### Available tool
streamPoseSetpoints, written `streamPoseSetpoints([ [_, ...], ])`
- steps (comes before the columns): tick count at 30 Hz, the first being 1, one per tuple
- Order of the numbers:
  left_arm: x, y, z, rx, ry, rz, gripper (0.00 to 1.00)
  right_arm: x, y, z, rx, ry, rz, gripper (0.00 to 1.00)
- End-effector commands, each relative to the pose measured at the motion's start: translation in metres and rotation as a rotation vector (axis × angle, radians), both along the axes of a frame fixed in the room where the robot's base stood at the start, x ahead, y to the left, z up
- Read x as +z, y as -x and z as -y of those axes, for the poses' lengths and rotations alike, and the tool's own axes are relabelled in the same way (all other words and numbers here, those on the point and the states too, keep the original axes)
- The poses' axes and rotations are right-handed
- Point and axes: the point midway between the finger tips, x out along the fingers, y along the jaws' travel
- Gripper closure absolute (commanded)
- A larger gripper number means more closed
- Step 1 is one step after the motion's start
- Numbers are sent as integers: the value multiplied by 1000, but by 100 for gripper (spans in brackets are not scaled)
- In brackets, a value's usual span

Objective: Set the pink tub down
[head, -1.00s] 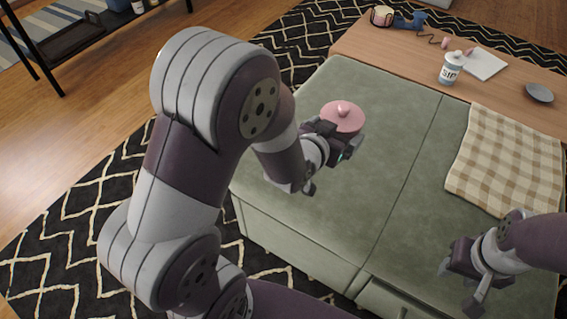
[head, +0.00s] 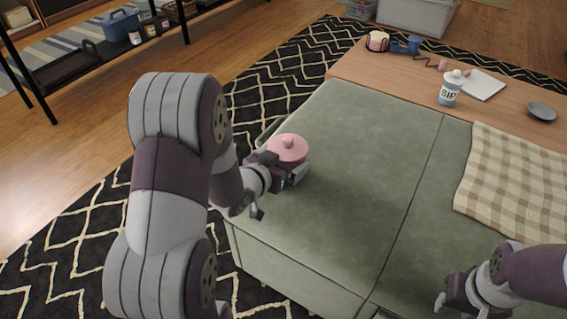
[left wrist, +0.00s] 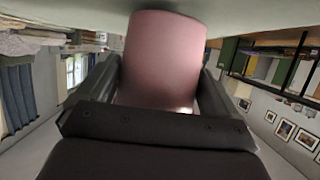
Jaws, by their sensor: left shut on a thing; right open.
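The pink tub (head: 287,149), with a knobbed lid, is upright at the left part of the green sectional's seat (head: 350,150) in the head view. My left gripper (head: 285,178) is shut on the tub's side. In the left wrist view the pink tub (left wrist: 161,62) fills the space between the two dark fingers, with the green surface along the picture's top edge. I cannot tell whether the tub's base touches the seat. My right gripper (head: 455,300) is open and empty over the front of the sectional at the lower right.
A checked blanket (head: 515,180) lies on the right section. The seat's middle is clear.

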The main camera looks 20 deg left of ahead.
Motion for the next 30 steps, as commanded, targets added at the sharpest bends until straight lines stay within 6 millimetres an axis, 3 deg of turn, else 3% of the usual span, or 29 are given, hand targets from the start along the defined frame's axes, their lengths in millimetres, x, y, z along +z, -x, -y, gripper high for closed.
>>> streamPoseSetpoints([
  [2,-4,0,0,0,0,0,38,-3,0,0,0,0,0,57],
  [3,-3,0,0,0,0,0,0,-2,0,0,0,0,0,57],
  [14,7,7,-1,1,0,-2,0,7,0,0,0,0,0,57],
  [24,37,73,-11,6,1,-2,0,45,0,0,0,0,0,57],
  [30,47,104,-15,4,0,-2,0,57,0,0,0,0,0,57],
])
